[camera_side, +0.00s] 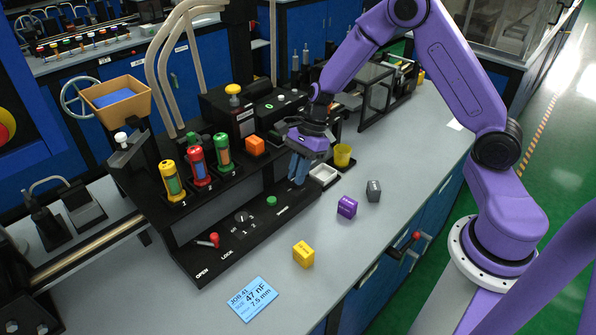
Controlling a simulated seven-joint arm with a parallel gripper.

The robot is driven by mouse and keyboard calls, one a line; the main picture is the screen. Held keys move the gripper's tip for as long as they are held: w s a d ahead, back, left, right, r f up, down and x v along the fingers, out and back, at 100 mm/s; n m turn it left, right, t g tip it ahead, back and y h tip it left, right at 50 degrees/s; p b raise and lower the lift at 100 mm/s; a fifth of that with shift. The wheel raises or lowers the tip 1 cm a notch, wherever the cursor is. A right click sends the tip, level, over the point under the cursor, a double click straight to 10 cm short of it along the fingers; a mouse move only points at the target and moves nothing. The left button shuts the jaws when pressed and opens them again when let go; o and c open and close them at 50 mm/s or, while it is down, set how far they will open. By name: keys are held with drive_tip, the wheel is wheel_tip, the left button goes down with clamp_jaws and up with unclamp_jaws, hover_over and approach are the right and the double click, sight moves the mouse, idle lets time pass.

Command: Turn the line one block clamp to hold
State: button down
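My gripper (297,184) points down over the front right part of the black console (185,245), near its lower ledge. Its blue fingers look close together, but I cannot tell whether they are open or shut, or touching anything. A red-handled lever (213,239) sits on the ledge at the left, near the labels OPEN and LOCK. A small round dial (242,216) lies to its right, then a green button (271,201). No "hold" label is readable, and I cannot tell which control is the line one clamp. Yellow cylinder 1 (172,179) stands on the upper shelf.
Red (199,165) and green (223,151) cylinders and an orange cube (255,145) stand on the shelf. A white tray (323,174) and yellow cup (342,155) are beside my gripper.

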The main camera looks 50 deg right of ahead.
drive_tip(key=shift+n, duration=0.3)
drive_tip(key=shift+w+n+g+h, duration=0.15)
drive_tip(key=shift+n+g, duration=0.4)
drive_tip(key=shift+n, duration=0.75)
drive_tip(key=shift+n+g+h, duration=0.15)
drive_tip(key=shift+n+g, duration=0.4)
drive_tip(key=shift+n, duration=0.75)
drive_tip(key=c, duration=1.2)
unclamp_jaws()
drive_tip(key=shift+o, duration=0.2)
drive_tip(key=v, duration=1.7)
drive_tip(key=shift+r, duration=0.25)
drive_tip(key=shift+a, duration=0.15)
